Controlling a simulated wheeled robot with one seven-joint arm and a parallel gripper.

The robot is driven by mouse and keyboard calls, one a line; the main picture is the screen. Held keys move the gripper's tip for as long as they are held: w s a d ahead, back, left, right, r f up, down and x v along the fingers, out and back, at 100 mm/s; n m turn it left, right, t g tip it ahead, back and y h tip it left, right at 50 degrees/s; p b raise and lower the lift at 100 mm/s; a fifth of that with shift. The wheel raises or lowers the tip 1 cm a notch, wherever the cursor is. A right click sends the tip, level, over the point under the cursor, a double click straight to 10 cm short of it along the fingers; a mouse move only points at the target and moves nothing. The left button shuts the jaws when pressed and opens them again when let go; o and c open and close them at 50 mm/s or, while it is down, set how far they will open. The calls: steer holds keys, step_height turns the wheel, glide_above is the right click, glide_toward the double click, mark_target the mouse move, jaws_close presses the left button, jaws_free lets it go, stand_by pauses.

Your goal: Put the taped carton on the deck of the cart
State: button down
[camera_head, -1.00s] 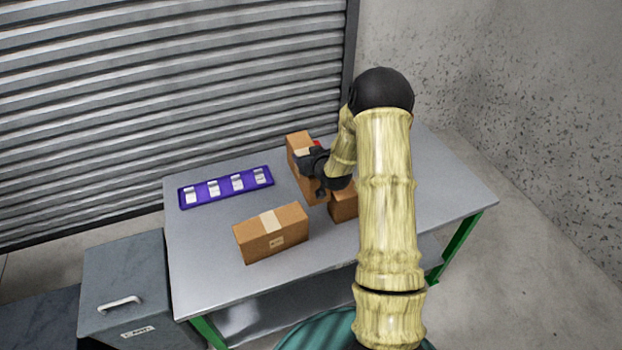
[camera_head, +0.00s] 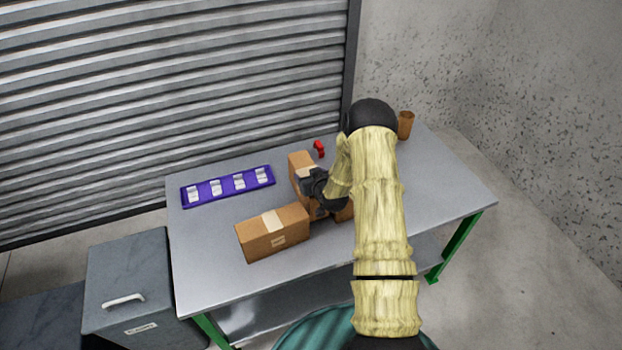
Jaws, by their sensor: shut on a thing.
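My gripper (camera_head: 318,190) is shut on the upright brown carton (camera_head: 302,161) near the middle of the table, gripping it from the right. The gripper hides much of this carton, and I cannot tell whether its base touches the table. Another brown carton (camera_head: 272,236), with a pale tape strip over its top and a small label, lies in front to the left. A third brown carton (camera_head: 345,213) is mostly hidden behind my arm. I cannot make out a cart deck for certain.
The grey table (camera_head: 215,265) has green legs. A purple tray (camera_head: 228,187) with several pale items lies at back left, a small red object (camera_head: 319,148) behind the held carton, and a brown cup (camera_head: 405,124) at the back right. A grey cabinet (camera_head: 135,285) stands left; the table's right side is clear.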

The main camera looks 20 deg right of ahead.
steer(key=shift+d+f, duration=0.15)
steer(key=shift+f, duration=0.85)
steer(key=shift+w+f, duration=0.1)
steer(key=shift+w, duration=0.05)
